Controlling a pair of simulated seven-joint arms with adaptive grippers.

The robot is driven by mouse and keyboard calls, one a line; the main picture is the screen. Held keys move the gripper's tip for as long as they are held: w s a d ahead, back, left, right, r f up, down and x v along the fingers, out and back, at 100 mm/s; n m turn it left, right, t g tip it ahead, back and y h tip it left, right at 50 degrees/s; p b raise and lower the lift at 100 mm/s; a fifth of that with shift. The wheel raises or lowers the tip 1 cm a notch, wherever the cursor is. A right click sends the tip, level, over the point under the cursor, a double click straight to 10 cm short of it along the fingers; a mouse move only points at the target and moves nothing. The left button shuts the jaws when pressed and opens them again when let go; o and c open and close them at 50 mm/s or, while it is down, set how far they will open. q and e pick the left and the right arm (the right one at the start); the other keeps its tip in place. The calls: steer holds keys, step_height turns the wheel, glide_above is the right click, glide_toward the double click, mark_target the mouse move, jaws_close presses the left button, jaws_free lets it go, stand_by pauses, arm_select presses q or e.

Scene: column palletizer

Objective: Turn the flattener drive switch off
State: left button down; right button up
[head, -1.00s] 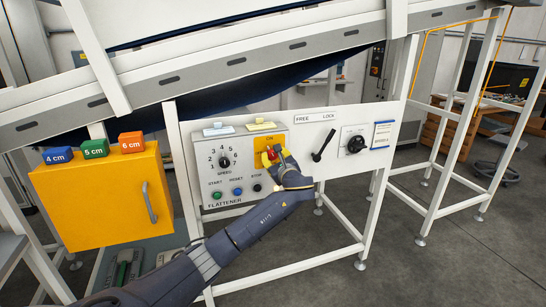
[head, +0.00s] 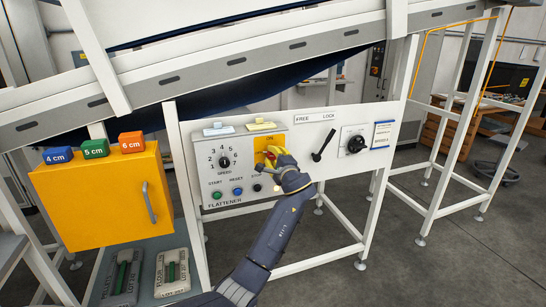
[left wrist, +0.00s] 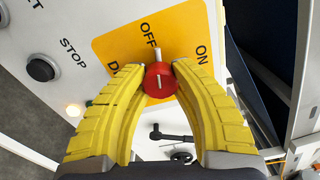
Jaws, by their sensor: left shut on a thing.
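The flattener drive switch is a red round knob (left wrist: 160,80) on an orange plate (left wrist: 112,45) marked OFF and ON. In the left wrist view, a pale bar at the knob's upper edge points toward the OFF lettering. The plate also shows in the head view (head: 262,141), on the light grey flattener panel (head: 240,200). My left gripper (left wrist: 160,74), with yellow fingers, is shut on the red knob, one finger on each side. In the head view my left gripper (head: 275,157) hides most of the knob. My right gripper is not in view.
On the panel are a speed dial (head: 224,162), START, RESET and STOP buttons, and a small glowing lamp (left wrist: 73,110). A black FREE/LOCK lever (head: 322,146) and another black knob (head: 355,144) lie to the right. An orange cabinet (head: 95,195) stands left.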

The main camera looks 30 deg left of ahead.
arm_select(q)
steer(key=shift+n, duration=1.2)
steer(key=c, duration=0.9)
jaws_free()
steer(key=shift+c, duration=0.2)
steer(key=shift+s+d, duration=0.15)
steer(key=shift+d, duration=0.05)
steer(key=v, duration=1.1)
steer(key=shift+s+d, duration=0.2)
